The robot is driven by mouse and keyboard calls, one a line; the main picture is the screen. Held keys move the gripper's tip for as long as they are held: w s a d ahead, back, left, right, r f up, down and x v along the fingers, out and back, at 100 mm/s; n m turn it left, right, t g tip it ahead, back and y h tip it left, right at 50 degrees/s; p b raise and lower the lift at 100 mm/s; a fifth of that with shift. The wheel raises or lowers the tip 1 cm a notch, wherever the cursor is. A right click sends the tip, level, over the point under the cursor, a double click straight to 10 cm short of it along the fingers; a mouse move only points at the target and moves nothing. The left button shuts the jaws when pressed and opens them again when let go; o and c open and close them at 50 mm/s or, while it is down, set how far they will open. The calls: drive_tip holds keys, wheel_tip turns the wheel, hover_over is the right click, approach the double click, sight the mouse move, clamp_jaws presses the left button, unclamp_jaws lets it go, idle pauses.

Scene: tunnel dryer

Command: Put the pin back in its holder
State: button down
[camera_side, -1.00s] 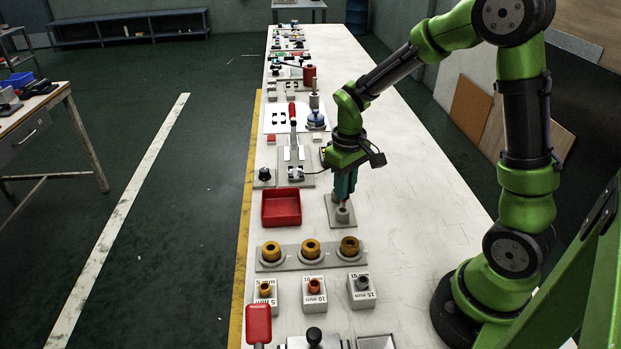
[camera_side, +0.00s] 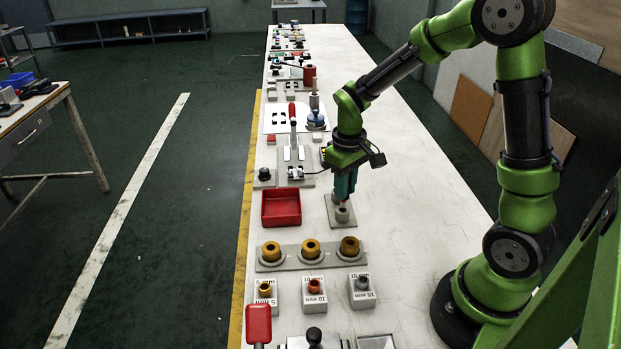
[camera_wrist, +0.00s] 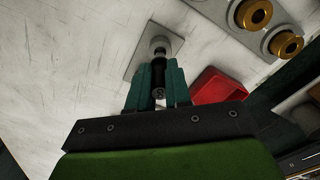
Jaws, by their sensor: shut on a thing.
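My gripper (camera_side: 344,194) points down over a small grey cylindrical holder (camera_side: 342,215) on a flat square plate (camera_side: 331,223). In the wrist view, its teal fingers (camera_wrist: 158,80) are shut on a dark, round pin (camera_wrist: 158,72). The pin lines up with the grey holder (camera_wrist: 161,42) beyond the fingertips. In the side view, the fingers hide most of the pin; a small pinkish part shows just above the holder. I cannot tell whether the pin's end is inside the holder or just above it.
A red tray (camera_side: 281,208) lies left of the plate. In front is a grey strip (camera_side: 291,257) with three brass-coloured rings, then three labelled blocks (camera_side: 313,294). A toggle clamp (camera_side: 295,160) stands behind the tray. The table to the right is clear.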

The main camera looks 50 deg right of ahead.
drive_tip(key=shift+f, duration=1.9)
drive_tip(key=c, duration=1)
unclamp_jaws()
wheel_tip(320, 180, up, 17)
drive_tip(key=shift+f, duration=0.1)
drive_tip(key=s+a+r+m+t, duration=0.1)
drive_tip(key=s+a+t, duration=0.1)
drive_tip(key=s+a, duration=0.1)
drive_tip(key=s+a+r+m+t+y, duration=0.1)
drive_tip(key=s+a+t, duration=0.1)
drive_tip(key=s, duration=0.2)
drive_tip(key=s+a+r+t+y, duration=0.1)
drive_tip(key=s+a+t, duration=0.2)
drive_tip(key=s, duration=0.1)
drive_tip(key=shift+s+a+r+m, duration=0.1)
drive_tip(key=shift+a+r+m, duration=0.15)
drive_tip(key=shift+a+m, duration=0.15)
